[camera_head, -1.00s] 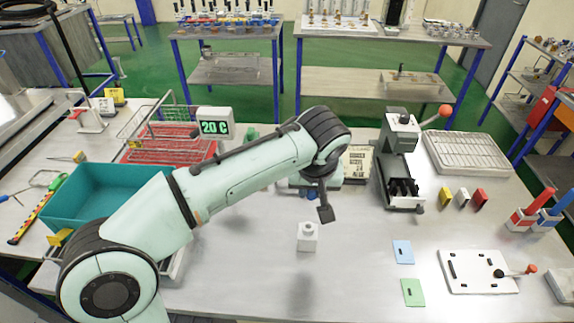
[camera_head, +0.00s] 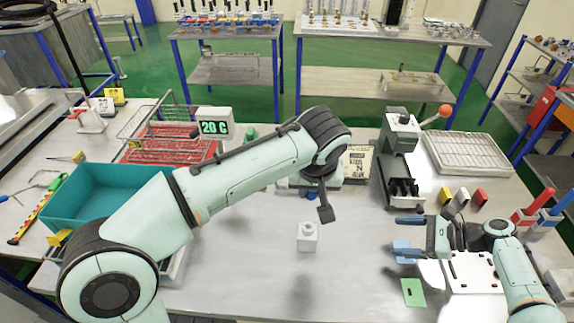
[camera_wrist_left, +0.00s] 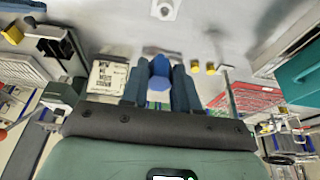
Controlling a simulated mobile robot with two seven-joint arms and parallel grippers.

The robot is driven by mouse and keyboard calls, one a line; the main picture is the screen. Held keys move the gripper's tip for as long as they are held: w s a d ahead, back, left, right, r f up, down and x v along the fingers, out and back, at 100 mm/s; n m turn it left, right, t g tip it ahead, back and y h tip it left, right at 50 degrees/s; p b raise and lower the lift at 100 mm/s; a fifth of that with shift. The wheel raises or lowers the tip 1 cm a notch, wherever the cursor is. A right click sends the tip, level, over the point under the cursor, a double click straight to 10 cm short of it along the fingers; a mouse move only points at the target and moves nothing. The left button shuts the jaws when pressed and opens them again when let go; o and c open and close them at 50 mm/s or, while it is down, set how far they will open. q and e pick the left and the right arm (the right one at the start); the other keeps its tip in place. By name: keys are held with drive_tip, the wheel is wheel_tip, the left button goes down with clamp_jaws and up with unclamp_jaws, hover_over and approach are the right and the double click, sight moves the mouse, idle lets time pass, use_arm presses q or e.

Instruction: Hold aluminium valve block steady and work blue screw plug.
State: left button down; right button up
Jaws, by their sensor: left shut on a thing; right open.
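The aluminium valve block (camera_head: 307,238), a small pale block with a round top, stands upright on the table, untouched. It also shows at the top of the left wrist view (camera_wrist_left: 165,9). My left gripper (camera_wrist_left: 160,72) is shut on the blue screw plug (camera_wrist_left: 158,84), whose hexagonal end shows between the fingers.
A teal bin (camera_head: 95,195) and a red wire basket (camera_head: 170,145) are at left. A black-and-grey press (camera_head: 400,160) stands behind the right gripper. A green card (camera_head: 413,292) and a white plate (camera_head: 475,275) lie at front right. Table around the block is clear.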

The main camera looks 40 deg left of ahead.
sight(316, 238)
drive_tip(key=s+a+g, duration=0.1)
drive_tip(key=s+a, duration=0.1)
drive_tip(key=a, duration=0.2)
drive_tip(key=s+a+f+n+g, duration=0.1)
drive_tip(key=s+a+g, duration=0.1)
drive_tip(key=a, duration=0.2)
drive_tip(key=s+a+g, duration=0.2)
drive_tip(key=a, duration=0.2)
drive_tip(key=shift+s+a+f+y, duration=0.15)
drive_tip(key=shift+s+y, duration=0.25)
drive_tip(key=shift+x, duration=4.45)
use_arm(q)
drive_tip(key=shift+r, duration=0.25)
drive_tip(key=shift+w+r+p, duration=0.1)
drive_tip(key=shift+r+p, duration=0.25)
drive_tip(key=shift+p, duration=0.05)
drive_tip(key=shift+r, duration=0.15)
drive_tip(key=shift+w+r+p, duration=0.1)
drive_tip(key=shift+r+p, duration=0.2)
use_arm(e)
drive_tip(key=shift+c, duration=0.3)
